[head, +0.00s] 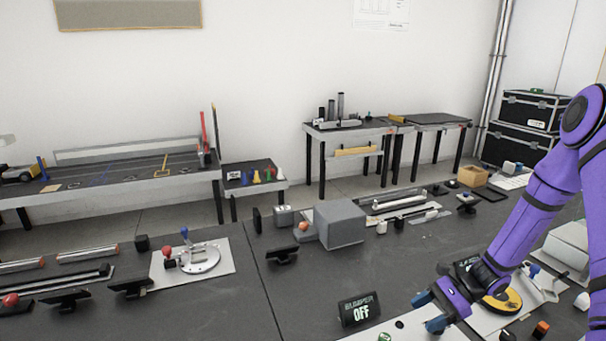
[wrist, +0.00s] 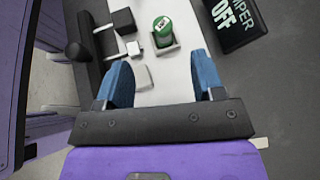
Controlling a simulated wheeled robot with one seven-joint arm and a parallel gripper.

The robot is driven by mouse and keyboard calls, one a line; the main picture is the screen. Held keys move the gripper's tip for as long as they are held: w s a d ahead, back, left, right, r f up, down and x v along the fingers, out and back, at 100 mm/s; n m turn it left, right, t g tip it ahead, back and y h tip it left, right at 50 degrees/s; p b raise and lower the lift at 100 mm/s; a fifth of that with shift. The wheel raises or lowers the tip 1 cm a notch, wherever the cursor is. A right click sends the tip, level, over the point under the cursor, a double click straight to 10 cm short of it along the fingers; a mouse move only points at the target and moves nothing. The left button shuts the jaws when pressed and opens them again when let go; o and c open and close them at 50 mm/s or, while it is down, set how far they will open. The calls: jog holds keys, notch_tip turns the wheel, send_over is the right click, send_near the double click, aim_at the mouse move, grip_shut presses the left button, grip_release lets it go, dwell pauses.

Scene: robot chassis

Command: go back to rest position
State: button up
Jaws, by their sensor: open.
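My gripper (head: 431,312) is at the end of my purple arm, low over the right part of the black table in the head view. In the wrist view its two blue fingers (wrist: 162,85) stand wide apart with nothing between them. Below them lies a white panel (wrist: 177,70) with a green round button (wrist: 163,32) just beyond the fingertips. In the head view only the top of the green button (head: 384,337) shows at the bottom edge. The gripper appears apart from the panel, but its exact height is unclear.
A black sign reading OFF (head: 360,309) stands left of my gripper. A yellow disc (head: 503,300) sits right of it, partly behind my arm. A grey box (head: 340,223) and a round white device (head: 198,258) stand farther left. Bare tabletop (head: 225,310) lies between.

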jog(key=s+a+r+n+h, duration=0.1)
jog(key=s+r+n+h, duration=0.15)
jog(key=r, duration=0.55)
jog(key=s+a+r+n+h, duration=0.15)
jog(key=r+n, duration=0.25)
jog(key=r, duration=0.5)
jog(key=s+r+n+h, duration=0.2)
jog(key=r+n+h, duration=0.1)
jog(key=r, duration=0.5)
jog(key=s+r+n+t+h, duration=0.4)
jog(key=s+r+n+t, duration=0.2)
jog(key=s+r, duration=0.9)
jog(key=shift+s+a+n+h, duration=0.25)
jog(key=shift+s+n+h, duration=0.1)
jog(key=shift+s+h, duration=0.05)
jog(key=shift+o, duration=0.5)
